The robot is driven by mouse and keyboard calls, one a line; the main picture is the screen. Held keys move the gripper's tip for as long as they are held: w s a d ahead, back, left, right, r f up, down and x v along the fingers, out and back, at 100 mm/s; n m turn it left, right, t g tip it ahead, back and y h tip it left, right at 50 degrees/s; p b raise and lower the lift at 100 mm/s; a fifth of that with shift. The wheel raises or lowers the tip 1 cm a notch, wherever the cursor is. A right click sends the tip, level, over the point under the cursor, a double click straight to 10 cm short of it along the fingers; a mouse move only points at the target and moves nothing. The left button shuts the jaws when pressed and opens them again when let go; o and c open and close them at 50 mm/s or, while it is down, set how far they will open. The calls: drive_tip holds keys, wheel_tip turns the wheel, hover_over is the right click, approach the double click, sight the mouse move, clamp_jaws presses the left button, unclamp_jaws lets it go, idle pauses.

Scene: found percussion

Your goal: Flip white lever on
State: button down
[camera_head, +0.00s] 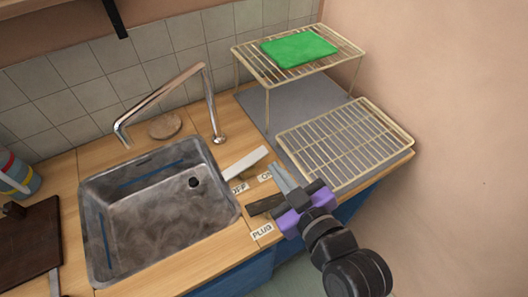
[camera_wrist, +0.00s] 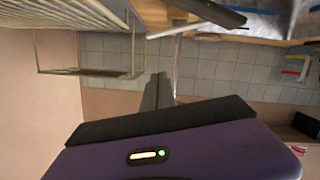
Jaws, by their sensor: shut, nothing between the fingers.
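The white lever (camera_head: 245,163) lies as a pale, tilted bar on the wooden counter, between the sink and the drying rack. Its lower left end is close to the "OFF" label (camera_head: 239,188). The "ON" label (camera_head: 265,177) is right of that and partly cut off from view by my gripper. My gripper (camera_head: 277,168) is shut and empty, with its grey fingertips just right of the lever's upper right end. I cannot tell whether they touch it.
The metal sink (camera_head: 225,215) and its faucet (camera_head: 209,100) are left of the lever. A wire rack (camera_head: 345,140) is close on the right, with a raised rack (camera_head: 245,50) holding a green slab (camera_head: 298,49) behind. A "PLUG" label (camera_head: 262,232) is at the counter's front edge.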

drive_tip(key=p, duration=0.2)
hover_over(245, 163)
drive_tip(key=d, duration=0.4)
wheel_tip(245, 163, down, 2)
drive_tip(key=f, duration=0.3)
drive_tip(key=shift+w+d, duration=0.2)
drive_tip(key=shift+w+d+f, duration=0.1)
drive_tip(key=shift+f, duration=0.45)
drive_tip(key=shift+w+d+f+m+b, duration=0.15)
drive_tip(key=shift+d+f+m+b, duration=0.1)
drive_tip(key=shift+m+b, duration=0.25)
drive_tip(key=m+b, duration=0.1)
drive_tip(key=d+f+m+g+y+b, duration=0.1)
drive_tip(key=b, duration=0.1)
drive_tip(key=shift+w+f+b, duration=0.3)
drive_tip(key=shift+f+b, duration=0.15)
drive_tip(key=shift+b, duration=0.15)
